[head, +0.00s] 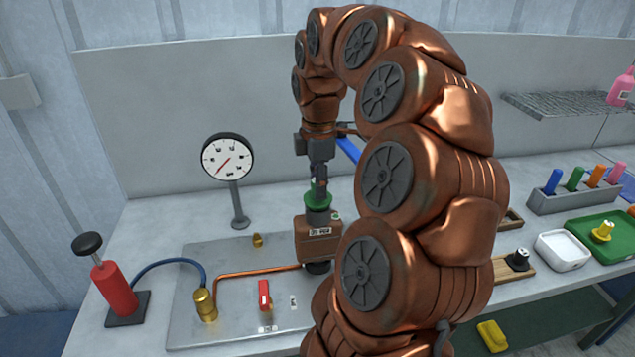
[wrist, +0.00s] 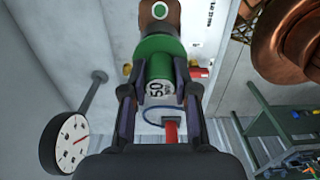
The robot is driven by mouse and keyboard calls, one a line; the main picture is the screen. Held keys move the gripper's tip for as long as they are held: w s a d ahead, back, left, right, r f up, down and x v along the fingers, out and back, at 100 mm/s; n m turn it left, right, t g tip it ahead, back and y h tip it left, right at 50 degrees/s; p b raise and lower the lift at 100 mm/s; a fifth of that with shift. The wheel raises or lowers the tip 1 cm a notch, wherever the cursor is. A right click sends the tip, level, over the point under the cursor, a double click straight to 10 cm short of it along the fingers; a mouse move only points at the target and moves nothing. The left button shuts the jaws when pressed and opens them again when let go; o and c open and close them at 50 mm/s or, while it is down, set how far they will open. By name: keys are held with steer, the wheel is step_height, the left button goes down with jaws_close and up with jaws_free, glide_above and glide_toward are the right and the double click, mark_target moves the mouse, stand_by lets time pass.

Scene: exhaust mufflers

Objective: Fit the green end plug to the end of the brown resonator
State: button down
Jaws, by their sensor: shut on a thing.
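The brown resonator (head: 318,243) stands upright on the grey plate, with a dark collar at its lower end and a label on its side. The green end plug (head: 318,204) is at its upper end, in line with it. My gripper (head: 319,187) points down from above and is shut on the plug. In the wrist view my gripper (wrist: 158,92) has a finger on each side of the green plug (wrist: 158,66), whose end face reads 50. The brown resonator (wrist: 160,17) lies just beyond the plug's wide flange. I cannot tell how far the plug is seated.
A pressure gauge (head: 228,157) on a post and a red hand pump (head: 114,287) stand left. A copper pipe (head: 250,273) runs to the resonator's foot from a brass fitting (head: 205,305). A red-handled clamp (head: 264,294) is in front. Trays and coloured plugs are right.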

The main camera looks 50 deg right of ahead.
steer(key=shift+f+b, duration=0.5)
steer(key=shift+f, duration=0.4)
stand_by(0.7)
steer(key=c, duration=0.8)
jaws_free()
steer(key=shift+r, duration=0.15)
steer(key=shift+r, duration=5.9)
